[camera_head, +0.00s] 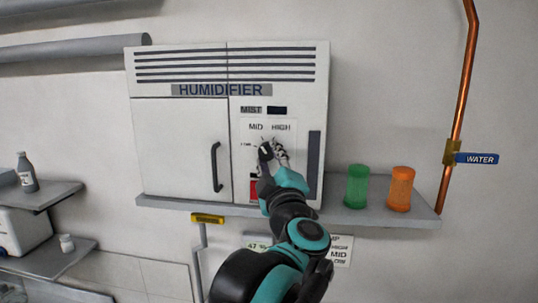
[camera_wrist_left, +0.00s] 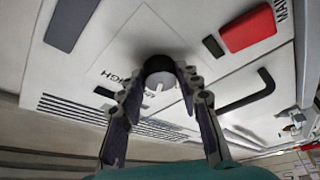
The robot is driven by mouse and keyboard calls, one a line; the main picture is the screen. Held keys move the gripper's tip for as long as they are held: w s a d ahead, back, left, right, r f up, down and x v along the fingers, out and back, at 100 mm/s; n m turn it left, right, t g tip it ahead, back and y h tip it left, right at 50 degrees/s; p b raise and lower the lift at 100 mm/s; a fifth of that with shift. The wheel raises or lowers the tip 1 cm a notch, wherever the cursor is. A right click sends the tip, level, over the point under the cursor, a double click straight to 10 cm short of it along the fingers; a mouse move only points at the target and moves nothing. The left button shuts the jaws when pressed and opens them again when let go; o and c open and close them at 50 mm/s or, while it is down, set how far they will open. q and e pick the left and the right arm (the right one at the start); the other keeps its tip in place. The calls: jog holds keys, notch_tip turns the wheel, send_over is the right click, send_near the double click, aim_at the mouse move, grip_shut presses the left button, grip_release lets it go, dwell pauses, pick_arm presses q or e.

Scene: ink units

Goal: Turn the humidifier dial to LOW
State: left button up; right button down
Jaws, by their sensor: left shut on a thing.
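The white humidifier (camera_head: 178,140) is mounted on the wall above a grey shelf. Its dark round dial (camera_wrist_left: 158,66) has a pale mark on its face and shows between my fingers in the wrist view. My left gripper (camera_head: 272,150) is shut on the dial, with one finger on each side in the wrist view (camera_wrist_left: 160,82). In the head view the gripper covers most of the dial. The MID label (camera_head: 256,127) and HIGH label (camera_head: 281,127) show above it; a small label at its left is unreadable. I cannot tell the exact setting. My right gripper is not seen.
A red button (camera_wrist_left: 247,29) and a black door handle (camera_head: 215,167) are near the dial. A green cup (camera_head: 357,187) and an orange cup (camera_head: 400,189) stand on the shelf (camera_head: 330,215) to the right. A copper pipe (camera_head: 461,90) runs beyond them.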

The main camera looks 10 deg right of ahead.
pick_arm(q)
jog(key=n, duration=0.2)
jog(key=n+g+p, duration=0.1)
jog(key=n, duration=0.1)
jog(key=n+g+p, duration=0.1)
jog(key=shift+d+r+n+y, duration=0.1)
jog(key=shift+r+n+y, duration=0.25)
jog(key=shift+n+y, duration=0.05)
jog(key=shift+n+g+p, duration=0.7)
jog(key=shift+n+p, duration=0.2)
jog(key=shift+n, duration=0.5)
jog(key=o, duration=1.2)
jog(key=shift+c, duration=0.2)
jog(key=shift+s, duration=0.1)
jog(key=s+d, duration=0.1)
jog(key=s, duration=1)
jog(key=shift+s+d+r, duration=0.15)
jog(key=shift+s+r, duration=0.2)
jog(key=shift+r, duration=0.1)
